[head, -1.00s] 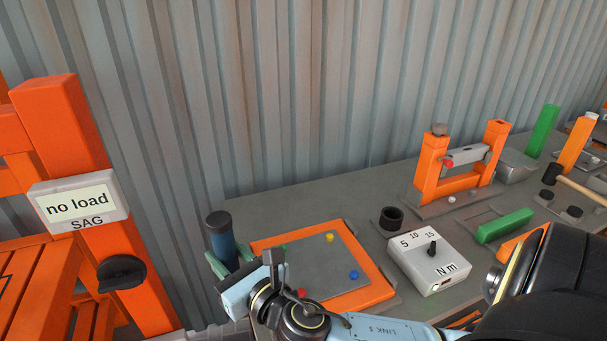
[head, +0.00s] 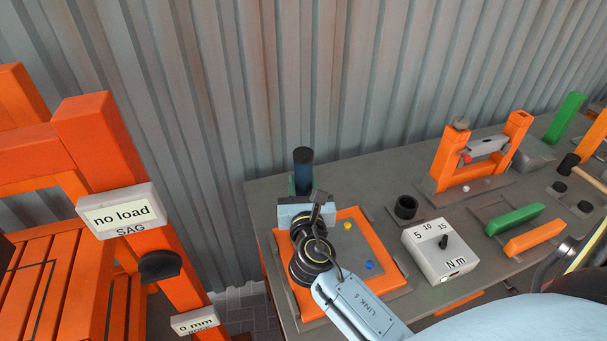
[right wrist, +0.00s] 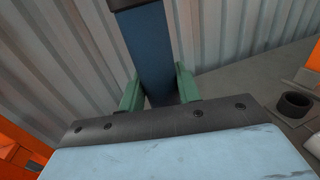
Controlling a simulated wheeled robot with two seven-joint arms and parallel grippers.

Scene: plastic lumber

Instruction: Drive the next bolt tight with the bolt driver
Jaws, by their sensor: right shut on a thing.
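The bolt driver (head: 303,171) is a dark blue cylinder with a black cap, standing upright in my right gripper (head: 302,188). In the right wrist view its blue body (right wrist: 158,55) is between the two green fingers (right wrist: 160,92), which are shut on it. Its lower end is hidden behind my wrist and arm. It is above the far left part of the orange-framed plate (head: 377,226). A yellow bolt head (head: 347,226) and a blue bolt head (head: 370,266) show on the plate's grey panel. My left gripper is not in view.
A torque box (head: 436,252) with a knob and a black cup (head: 405,207) are right of the plate. An orange frame (head: 447,160) stands behind them. Green (head: 515,219) and orange (head: 534,238) bars lie farther right. An orange structure (head: 100,140) with a "no load" display (head: 120,212) is at left.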

